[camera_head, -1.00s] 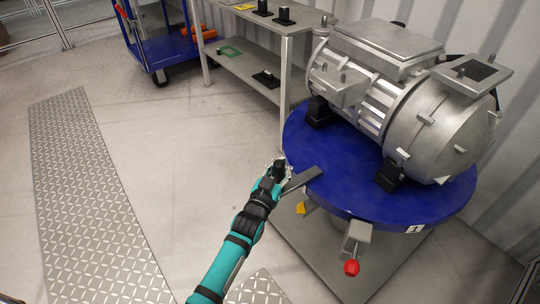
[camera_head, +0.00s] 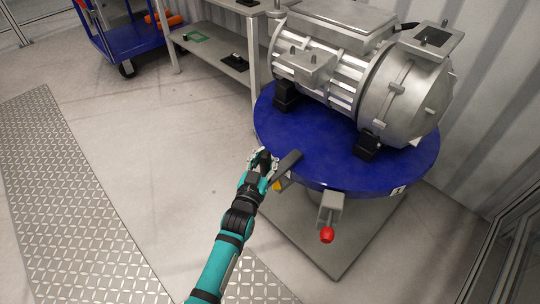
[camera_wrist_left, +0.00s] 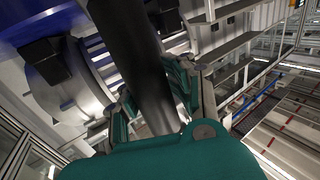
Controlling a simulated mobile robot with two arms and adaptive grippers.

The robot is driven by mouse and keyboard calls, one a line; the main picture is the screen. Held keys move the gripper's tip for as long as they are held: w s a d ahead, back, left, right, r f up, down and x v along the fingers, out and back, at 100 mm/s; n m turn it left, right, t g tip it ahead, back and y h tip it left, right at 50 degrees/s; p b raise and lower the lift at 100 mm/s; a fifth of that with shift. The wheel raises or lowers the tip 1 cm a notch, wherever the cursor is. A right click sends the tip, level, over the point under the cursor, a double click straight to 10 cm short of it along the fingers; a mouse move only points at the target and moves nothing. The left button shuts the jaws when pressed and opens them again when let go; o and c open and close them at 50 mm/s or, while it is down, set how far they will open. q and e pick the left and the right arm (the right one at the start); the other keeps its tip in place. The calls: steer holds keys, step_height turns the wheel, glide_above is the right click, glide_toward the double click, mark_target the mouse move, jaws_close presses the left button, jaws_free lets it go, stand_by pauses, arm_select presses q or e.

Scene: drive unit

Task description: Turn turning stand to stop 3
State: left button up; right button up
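The turning stand has a round blue disc (camera_head: 320,168) with a grey bar handle (camera_head: 287,165) at its left edge. A label reading 1 (camera_head: 398,190) is on the front right rim. A latch with a red knob (camera_head: 327,235) hangs below the front edge. My left gripper (camera_head: 264,163) is at the handle. In the left wrist view, the dark handle (camera_wrist_left: 140,50) runs between the fingers (camera_wrist_left: 150,95), which appear closed on both sides of it; the exact contact is partly hidden. My right gripper is out of view.
A large grey motor (camera_head: 350,75) sits on the disc on black feet. A metal shelf (camera_head: 215,62) stands behind left, with a blue cart (camera_head: 130,42) beyond. A wall is close behind the stand. The floor (camera_head: 120,130) on the left is clear.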

arm_select(q)
steer(key=shift+o, duration=1.1)
steer(key=shift+s+a+f, duration=0.2)
steer(key=shift+s+a, duration=0.2)
steer(key=shift+a, duration=0.3)
steer(key=o, duration=0.5)
steer(key=shift+s+a+r+y, duration=0.1)
steer(key=shift+s+a+y, duration=0.1)
steer(key=shift+a+y, duration=0.1)
steer(key=shift+c, duration=0.2)
steer(key=o, duration=0.3)
steer(key=shift+o, duration=0.2)
steer(key=shift+w+d, duration=0.15)
steer(key=shift+w, duration=0.05)
steer(key=shift+d+r, duration=0.1)
steer(key=s+a, duration=0.2)
steer(key=s, duration=0.9)
steer(key=shift+s+a, duration=0.25)
steer(key=shift+s, duration=0.05)
